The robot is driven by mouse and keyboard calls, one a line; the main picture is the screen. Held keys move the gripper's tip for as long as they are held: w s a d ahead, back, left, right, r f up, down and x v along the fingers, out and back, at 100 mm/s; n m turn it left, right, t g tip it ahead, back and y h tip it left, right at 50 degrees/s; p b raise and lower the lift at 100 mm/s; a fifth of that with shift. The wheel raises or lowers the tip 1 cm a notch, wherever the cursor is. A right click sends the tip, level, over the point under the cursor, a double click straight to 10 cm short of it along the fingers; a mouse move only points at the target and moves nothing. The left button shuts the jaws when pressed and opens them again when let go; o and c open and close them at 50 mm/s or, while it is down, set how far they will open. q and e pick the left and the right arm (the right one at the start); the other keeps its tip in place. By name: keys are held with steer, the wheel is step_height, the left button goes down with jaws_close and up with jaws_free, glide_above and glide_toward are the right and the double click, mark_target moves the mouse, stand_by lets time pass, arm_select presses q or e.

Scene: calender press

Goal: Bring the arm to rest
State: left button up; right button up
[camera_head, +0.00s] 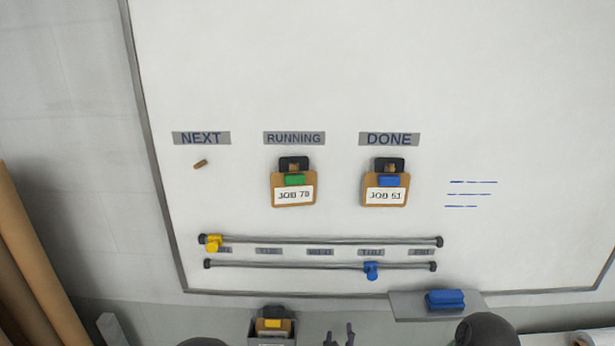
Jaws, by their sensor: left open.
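My left gripper (339,334) shows only by its two dark fingertips at the bottom edge, apart and with nothing between them. The rest of it is cut off by the frame. It is below the whiteboard (300,70), right of a small grey holder (272,340) and touching nothing that I can see. My right gripper is not in view.
Tags JOB 78 (293,196) and JOB 51 (385,196) hang under RUNNING and DONE. A peg (200,164) is under NEXT. Two rails carry a yellow slider (213,243) and a blue slider (372,271). A blue eraser (445,299) lies on the ledge (408,308).

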arm_select(q)
steer(key=s+a+f+g+b, duration=0.1)
steer(key=s+a+f+g, duration=0.2)
steer(key=a+f, duration=0.35)
steer(key=s+a+f+n+g, duration=0.1)
steer(key=s+a+f+g, duration=0.15)
steer(key=f, duration=0.65)
steer(key=s+a+f+g+b, duration=0.1)
steer(key=s+a+f+g, duration=0.1)
steer(key=a+f, duration=0.45)
steer(key=s+a+f+n+g+h, duration=0.1)
steer(key=s+a+f+g, duration=0.1)
steer(key=s+f, duration=0.3)
steer(key=s+a+f+n+g+h+b, duration=0.1)
steer(key=s+f+g, duration=0.3)
steer(key=s, duration=0.8)
step_height(320, 180, down, 2)
steer(key=shift+s+a+f+n, duration=0.15)
steer(key=shift+s+a+n, duration=0.05)
steer(key=shift+a+n, duration=0.15)
